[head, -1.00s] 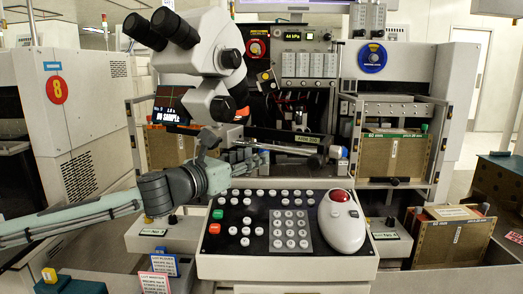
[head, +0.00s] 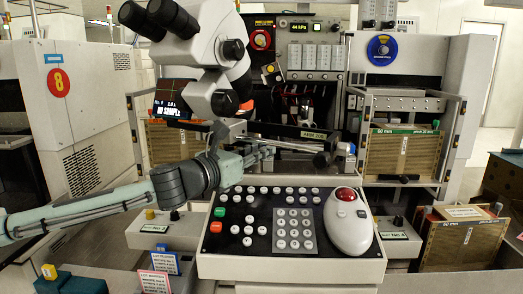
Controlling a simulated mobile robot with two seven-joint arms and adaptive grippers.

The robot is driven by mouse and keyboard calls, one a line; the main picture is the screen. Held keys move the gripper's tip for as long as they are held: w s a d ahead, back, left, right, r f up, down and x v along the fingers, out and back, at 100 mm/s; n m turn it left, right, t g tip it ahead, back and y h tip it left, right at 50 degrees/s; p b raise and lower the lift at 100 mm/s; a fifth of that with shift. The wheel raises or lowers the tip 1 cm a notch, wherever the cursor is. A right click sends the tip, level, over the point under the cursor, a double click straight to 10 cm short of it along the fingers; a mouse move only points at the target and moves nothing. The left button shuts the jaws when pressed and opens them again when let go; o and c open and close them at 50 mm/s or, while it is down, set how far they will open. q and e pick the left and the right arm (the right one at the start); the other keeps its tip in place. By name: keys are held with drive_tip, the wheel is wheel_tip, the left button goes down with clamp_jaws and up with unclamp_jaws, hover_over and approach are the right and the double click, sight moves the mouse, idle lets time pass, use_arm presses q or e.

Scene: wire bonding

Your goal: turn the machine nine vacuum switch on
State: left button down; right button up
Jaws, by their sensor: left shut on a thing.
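The machine's upper panel, with a small lit green pressure display (head: 299,27), stands behind the microscope in the head view. My left gripper (head: 266,152) is low behind the keypad, below that panel, at the dark work area. Its fingers are closed together on something too small to make out. My right gripper is not in view.
The white microscope (head: 200,60) hangs close above my left wrist. The keypad console (head: 265,262) with a white trackball unit (head: 347,222) lies in front. A brown magazine (head: 402,153) stands farther right.

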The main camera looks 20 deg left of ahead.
use_arm(q)
drive_tip(key=shift+d+n+y, duration=0.15)
drive_tip(key=shift+n+y, duration=0.15)
drive_tip(key=shift+y, duration=0.1)
drive_tip(key=n+y, duration=0.1)
drive_tip(key=y, duration=0.1)
drive_tip(key=d+n+t+y, duration=0.1)
drive_tip(key=n+y, duration=0.1)
drive_tip(key=y, duration=0.1)
drive_tip(key=shift+s, duration=0.1)
drive_tip(key=shift+d+n+y, duration=0.1)
drive_tip(key=shift+n+y, duration=1.8)
drive_tip(key=shift+y, duration=0.9)
drive_tip(key=shift+g, duration=0.3)
drive_tip(key=shift+r, duration=0.1)
drive_tip(key=c, duration=1.5)
unclamp_jaws()
drive_tip(key=shift+c, duration=0.2)
